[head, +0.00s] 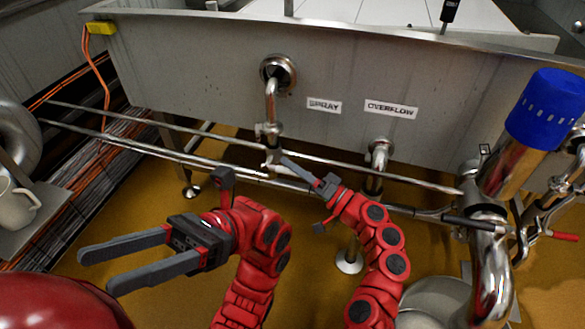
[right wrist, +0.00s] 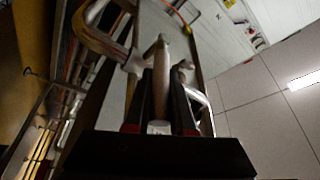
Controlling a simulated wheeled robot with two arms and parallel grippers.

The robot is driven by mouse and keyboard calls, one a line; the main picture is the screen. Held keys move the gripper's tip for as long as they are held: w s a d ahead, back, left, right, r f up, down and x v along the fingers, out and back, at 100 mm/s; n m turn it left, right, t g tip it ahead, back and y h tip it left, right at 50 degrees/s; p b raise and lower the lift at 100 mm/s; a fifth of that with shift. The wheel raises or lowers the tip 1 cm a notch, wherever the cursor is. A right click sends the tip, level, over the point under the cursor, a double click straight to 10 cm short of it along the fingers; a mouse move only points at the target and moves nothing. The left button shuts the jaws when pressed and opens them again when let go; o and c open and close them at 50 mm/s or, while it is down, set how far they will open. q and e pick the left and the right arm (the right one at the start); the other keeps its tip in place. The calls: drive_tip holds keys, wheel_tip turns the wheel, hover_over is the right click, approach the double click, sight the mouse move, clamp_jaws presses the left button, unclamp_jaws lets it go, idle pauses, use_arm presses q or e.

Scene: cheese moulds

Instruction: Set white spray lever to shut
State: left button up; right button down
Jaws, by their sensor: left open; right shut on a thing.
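The spray valve (head: 268,130) sits on a bent steel pipe from the vat's front wall, left of the SPRAY label (head: 324,106). Its pale lever (head: 271,158) hangs below the valve, small in the head view. My right gripper (head: 287,164) is at the lever. In the right wrist view the lever (right wrist: 160,85) lies lengthwise between the two dark fingers (right wrist: 161,95), which are shut on it; its whitish end (right wrist: 158,127) is near the palm. My left gripper (head: 95,272) is open and empty at lower left, away from the valve.
Horizontal steel rails (head: 160,123) run below the vat wall (head: 190,60). The overflow pipe (head: 379,155) is to the right. A steel pipe with a blue cap (head: 547,105) and a red-handled lever (head: 563,237) stand at far right. A mug (head: 12,205) is at far left.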

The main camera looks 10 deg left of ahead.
use_arm(q)
drive_tip(key=shift+s+a+t, duration=0.2)
drive_tip(key=shift+a+t, duration=0.05)
drive_tip(key=shift+t, duration=0.05)
use_arm(e)
drive_tip(key=shift+s+a+f, duration=0.1)
drive_tip(key=shift+a, duration=0.05)
drive_tip(key=c, duration=1.1)
unclamp_jaws()
drive_tip(key=shift+a, duration=0.15)
drive_tip(key=shift+o, duration=0.2)
